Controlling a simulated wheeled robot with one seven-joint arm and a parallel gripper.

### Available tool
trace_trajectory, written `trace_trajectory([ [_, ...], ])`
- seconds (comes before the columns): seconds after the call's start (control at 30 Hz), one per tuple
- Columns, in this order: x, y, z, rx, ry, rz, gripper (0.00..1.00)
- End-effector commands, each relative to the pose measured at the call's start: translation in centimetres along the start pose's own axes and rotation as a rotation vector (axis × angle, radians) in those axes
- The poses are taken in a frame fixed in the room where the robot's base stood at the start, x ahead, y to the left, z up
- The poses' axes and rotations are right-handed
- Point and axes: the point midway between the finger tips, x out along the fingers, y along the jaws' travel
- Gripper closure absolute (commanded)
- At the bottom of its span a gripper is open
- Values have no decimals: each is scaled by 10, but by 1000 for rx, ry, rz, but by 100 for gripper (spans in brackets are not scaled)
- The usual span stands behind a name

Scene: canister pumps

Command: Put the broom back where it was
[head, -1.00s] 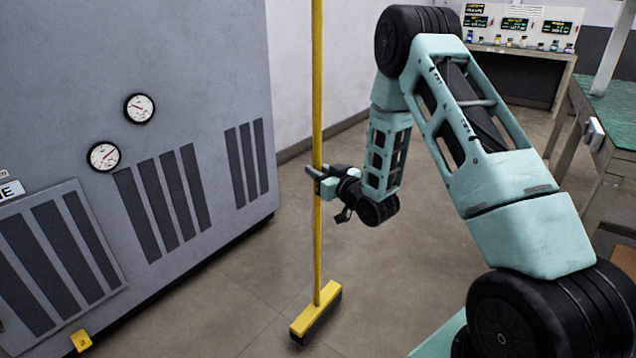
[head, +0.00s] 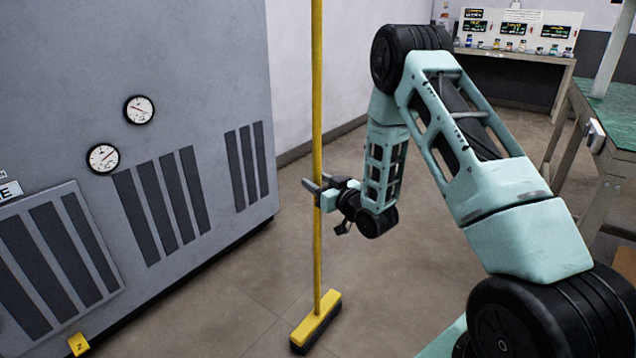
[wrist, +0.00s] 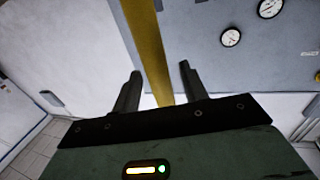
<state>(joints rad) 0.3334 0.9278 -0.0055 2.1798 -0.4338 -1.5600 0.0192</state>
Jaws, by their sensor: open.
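The broom (head: 317,120) has a long yellow handle and a yellow head with dark bristles. It stands upright, its head (head: 316,318) on the floor to the right of the grey cabinet. My gripper (head: 314,193) is at the middle of the handle, open, with its fingers around or just beside it. In the wrist view the handle (wrist: 150,50) passes between the two separated fingers (wrist: 158,88) and runs on beyond them. I cannot tell whether either finger touches it. The top of the handle is out of view.
The large grey cabinet (head: 190,60) with gauges and vents stands at the left. A green-topped bench (head: 615,115) is at the right, and a desk with displays (head: 530,55) is at the back. The floor around the broom head is clear.

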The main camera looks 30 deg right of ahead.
Motion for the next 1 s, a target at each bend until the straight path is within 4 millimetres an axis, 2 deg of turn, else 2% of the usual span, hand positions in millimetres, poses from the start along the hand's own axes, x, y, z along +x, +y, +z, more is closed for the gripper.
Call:
trace_trajectory([
  [0.07,0,0,-6,0,0,0,57],
  [0.17,-14,1,-3,1,-3,2,57],
  [0.5,-85,1,-2,2,-5,2,57],
  [0.6,-101,0,-2,1,-3,2,57],
  [0.8,-118,0,-2,0,-1,0,57],
  [1.0,-114,-8,-4,-5,-24,-14,57],
])
